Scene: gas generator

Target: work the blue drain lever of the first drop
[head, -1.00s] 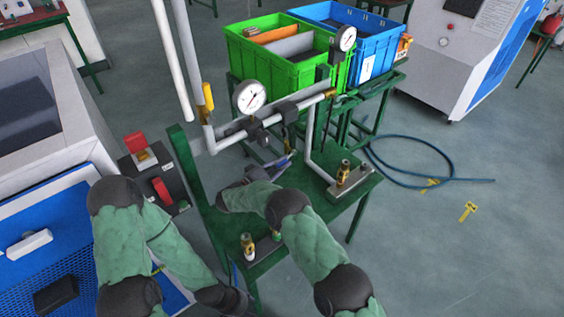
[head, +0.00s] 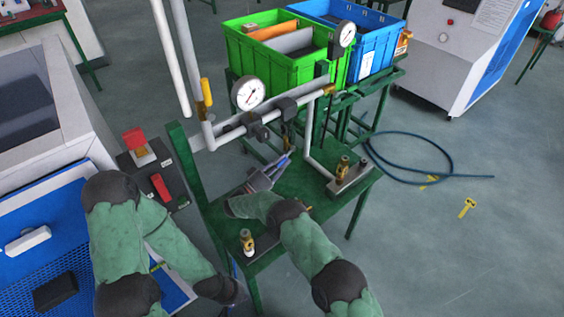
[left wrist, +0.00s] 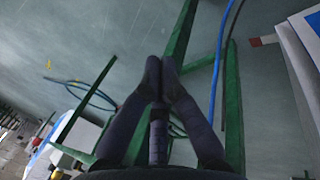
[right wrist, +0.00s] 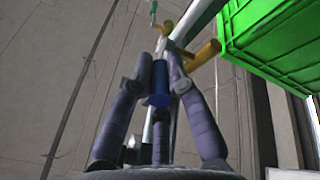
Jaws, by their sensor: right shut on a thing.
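My right gripper (head: 280,166) is under the pipe with the gauges, above the green table. In the right wrist view its fingers (right wrist: 164,58) are closed in around a blue piece (right wrist: 158,86), which looks like the drain lever. Brass fittings (right wrist: 203,54) and the pale pipe show just beyond the fingertips. In the head view the lever is mostly hidden by the gripper. My left gripper (head: 236,292) hangs low by the table's near left edge. Its fingertips (left wrist: 160,64) meet, with nothing seen between them.
Two pressure gauges (head: 248,94) (head: 347,34) sit on the pipe. A yellow lever (head: 206,92) is on the left riser. Brass valves stand on blocks on the green table (head: 305,182). Green (head: 285,75) and blue crates (head: 375,45) stand behind. A blue hose (head: 425,182) lies on the floor.

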